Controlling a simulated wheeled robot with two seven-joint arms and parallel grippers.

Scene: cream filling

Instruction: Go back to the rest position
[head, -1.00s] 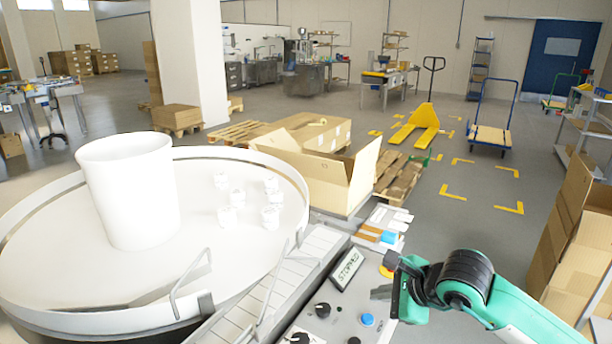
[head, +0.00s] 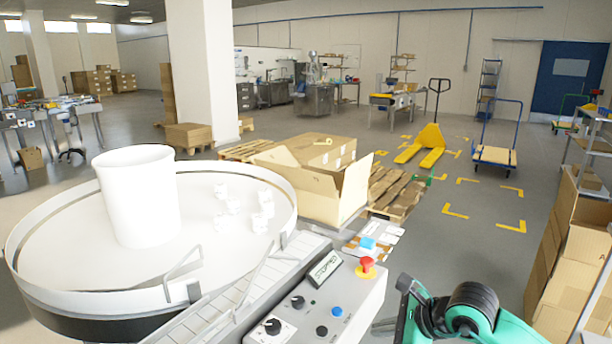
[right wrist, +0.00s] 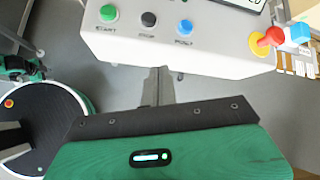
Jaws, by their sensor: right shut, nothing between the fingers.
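My right gripper (head: 384,325) is at the bottom of the head view, just right of the grey control panel (head: 318,308) and apart from it. It is shut and empty. Its green and black housing (right wrist: 170,145) fills the bottom of the right wrist view, below the panel (right wrist: 180,55). The panel carries a red mushroom button (head: 366,266), a blue button, black knobs and a small display.
A round turntable (head: 60,245) with a white bucket (head: 138,195) and several small white jars (head: 262,205) stands left, with a conveyor (head: 235,295) beside it. An open carton (head: 318,190) is behind the panel. Cartons (head: 570,250) stand at right.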

